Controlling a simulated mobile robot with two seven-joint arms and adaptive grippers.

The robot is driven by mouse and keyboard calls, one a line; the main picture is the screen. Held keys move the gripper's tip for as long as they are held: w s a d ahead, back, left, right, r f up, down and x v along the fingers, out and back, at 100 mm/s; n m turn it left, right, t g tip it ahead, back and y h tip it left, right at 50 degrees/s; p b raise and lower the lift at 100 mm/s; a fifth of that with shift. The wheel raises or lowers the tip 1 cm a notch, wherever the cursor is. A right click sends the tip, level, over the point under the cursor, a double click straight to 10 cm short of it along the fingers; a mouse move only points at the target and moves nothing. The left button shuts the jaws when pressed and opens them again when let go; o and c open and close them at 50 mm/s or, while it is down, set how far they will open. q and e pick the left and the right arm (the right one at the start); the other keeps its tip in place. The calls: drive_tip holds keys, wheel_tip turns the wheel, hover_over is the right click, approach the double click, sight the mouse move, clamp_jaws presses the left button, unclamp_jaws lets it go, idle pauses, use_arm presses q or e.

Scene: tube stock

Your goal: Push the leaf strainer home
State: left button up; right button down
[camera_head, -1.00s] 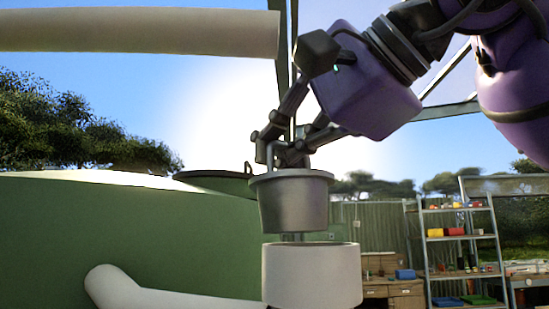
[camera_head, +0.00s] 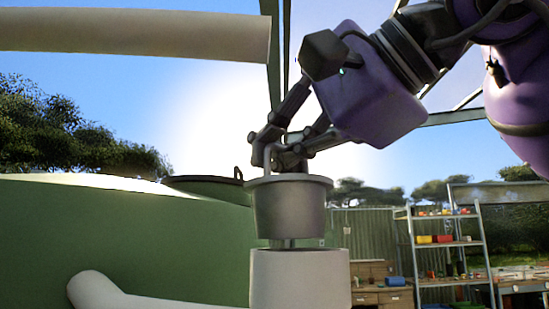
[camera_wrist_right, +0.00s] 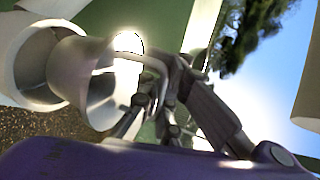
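The leaf strainer (camera_head: 288,210) is a grey tapered bucket with a wide rim and a bent handle. It hangs roughly upright just above the white upright pipe opening (camera_head: 300,280), with a small gap, set slightly left of its middle in the head view. My right gripper (camera_head: 270,158) is shut on the strainer's handle. In the right wrist view the strainer (camera_wrist_right: 85,85) overlaps the pipe's open mouth (camera_wrist_right: 35,65), and the gripper fingers (camera_wrist_right: 150,105) are at the handle. Whether the strainer touches the pipe is not clear there. My left gripper is out of view.
A green tank (camera_head: 150,235) with a dark lid (camera_head: 210,188) stands behind at the left. A white pipe branch (camera_head: 150,300) runs to the left low down. A thick pale pipe (camera_head: 130,32) crosses the upper left. Shelves (camera_head: 445,245) and a workbench stand farther back.

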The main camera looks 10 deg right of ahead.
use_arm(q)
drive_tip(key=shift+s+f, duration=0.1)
use_arm(e)
drive_tip(key=shift+s+d, duration=0.3)
drive_tip(key=shift+s, duration=0.15)
idle(0.4)
